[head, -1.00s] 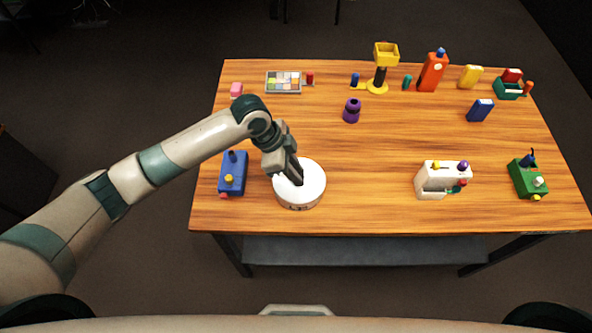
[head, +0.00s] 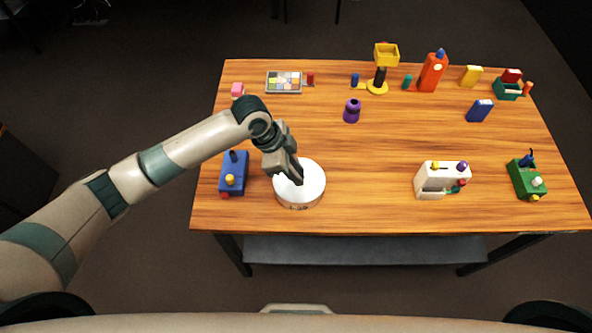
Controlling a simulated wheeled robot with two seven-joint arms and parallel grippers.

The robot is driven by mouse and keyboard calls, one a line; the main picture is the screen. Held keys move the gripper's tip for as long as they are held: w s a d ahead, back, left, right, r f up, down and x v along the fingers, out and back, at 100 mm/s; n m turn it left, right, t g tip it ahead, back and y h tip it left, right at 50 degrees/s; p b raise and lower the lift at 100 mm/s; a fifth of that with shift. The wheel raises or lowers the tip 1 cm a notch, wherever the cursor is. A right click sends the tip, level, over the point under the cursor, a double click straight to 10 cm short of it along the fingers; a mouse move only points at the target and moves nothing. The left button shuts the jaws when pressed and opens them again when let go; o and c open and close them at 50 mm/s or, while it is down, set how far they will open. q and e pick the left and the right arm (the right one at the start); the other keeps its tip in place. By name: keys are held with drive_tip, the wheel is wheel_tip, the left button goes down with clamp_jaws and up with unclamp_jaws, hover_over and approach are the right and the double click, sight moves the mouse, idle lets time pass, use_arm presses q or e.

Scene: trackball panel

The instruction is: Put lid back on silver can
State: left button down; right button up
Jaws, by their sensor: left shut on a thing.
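A round can (head: 300,206) stands upright near the front edge of the table, left of the middle. Its side shows as a narrow pale band with small dark marks. A flat white round lid (head: 314,180) covers its top in the picture. My left gripper (head: 298,181) points down onto the lid, shut, at its upper-left part. The fingers hide the part of the lid that they hold. From this angle I cannot tell whether the lid sits fully on the rim. My right gripper does not show.
A blue box with knobs (head: 233,176) stands close to the left of the can. A white box with knobs (head: 440,182) and a green one (head: 524,180) stand to the right. Several small objects line the back. The table (head: 370,190) between the can and white box is clear.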

use_arm(q)
drive_tip(key=shift+p, duration=0.3)
idle(0.9)
drive_tip(key=shift+f+p, duration=0.15)
drive_tip(key=shift+p, duration=0.35)
idle(0.8)
idle(0.3)
drive_tip(key=c, duration=1)
unclamp_jaws()
drive_tip(key=shift+r+p, duration=3.4)
drive_tip(key=shift+r, duration=0.15)
